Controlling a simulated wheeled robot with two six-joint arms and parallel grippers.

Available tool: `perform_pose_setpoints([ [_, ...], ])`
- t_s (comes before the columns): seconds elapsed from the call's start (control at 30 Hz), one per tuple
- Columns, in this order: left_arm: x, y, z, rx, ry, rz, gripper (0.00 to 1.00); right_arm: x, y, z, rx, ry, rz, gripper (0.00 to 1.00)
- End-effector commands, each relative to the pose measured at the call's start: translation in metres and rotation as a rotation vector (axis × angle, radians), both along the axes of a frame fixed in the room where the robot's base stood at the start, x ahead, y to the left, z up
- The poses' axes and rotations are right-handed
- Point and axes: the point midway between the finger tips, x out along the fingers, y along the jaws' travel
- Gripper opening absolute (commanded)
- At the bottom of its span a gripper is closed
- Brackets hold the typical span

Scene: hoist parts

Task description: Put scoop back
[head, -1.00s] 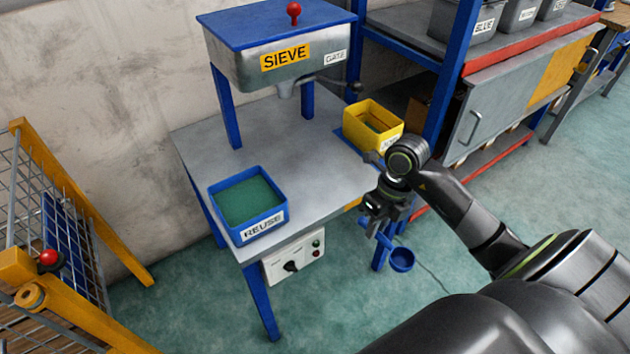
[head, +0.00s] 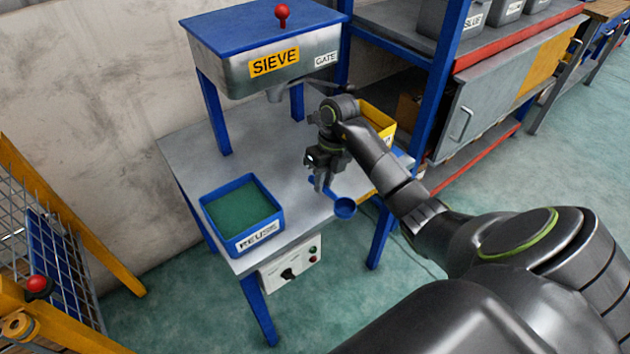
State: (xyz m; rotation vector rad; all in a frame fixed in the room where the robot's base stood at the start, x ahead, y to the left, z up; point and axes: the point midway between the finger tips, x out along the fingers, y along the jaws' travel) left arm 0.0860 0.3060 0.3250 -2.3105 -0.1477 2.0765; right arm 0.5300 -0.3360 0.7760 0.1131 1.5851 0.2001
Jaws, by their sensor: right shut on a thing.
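The blue scoop (head: 344,208) has a round bowl and a short handle. My right gripper (head: 322,186) is shut on the scoop's handle, with the bowl hanging out to the lower right, over the front right edge of the sieve table. Part of the handle is hidden by the fingers. Whether the scoop touches the table cannot be told. A yellow bin (head: 379,121) stands at the table's right side, mostly hidden behind my right arm. My left gripper is not in view.
The grey table (head: 190,150) carries a blue REUSE tray (head: 268,229) at front left. The SIEVE hopper (head: 240,72) with its GATE lever stands over the back. A control box (head: 293,271) hangs at the front. A shelf rack post (head: 432,110) stands right; the table's middle is clear.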

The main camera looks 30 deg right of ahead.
Motion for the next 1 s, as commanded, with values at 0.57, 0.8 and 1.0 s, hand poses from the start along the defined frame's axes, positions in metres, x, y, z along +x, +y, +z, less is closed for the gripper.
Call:
perform_pose_setpoints([
  [0.57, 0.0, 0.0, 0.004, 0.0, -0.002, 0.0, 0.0, 0.034, 0.003, -0.024, 0.002, 0.004, -0.001, 0.0],
  [0.8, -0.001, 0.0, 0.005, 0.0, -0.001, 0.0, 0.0, 0.035, 0.003, -0.035, 0.0, -0.001, 0.001, 0.0],
  [1.0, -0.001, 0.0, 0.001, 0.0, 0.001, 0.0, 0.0, 0.035, 0.003, -0.039, 0.0, -0.001, 0.0, 0.0],
])
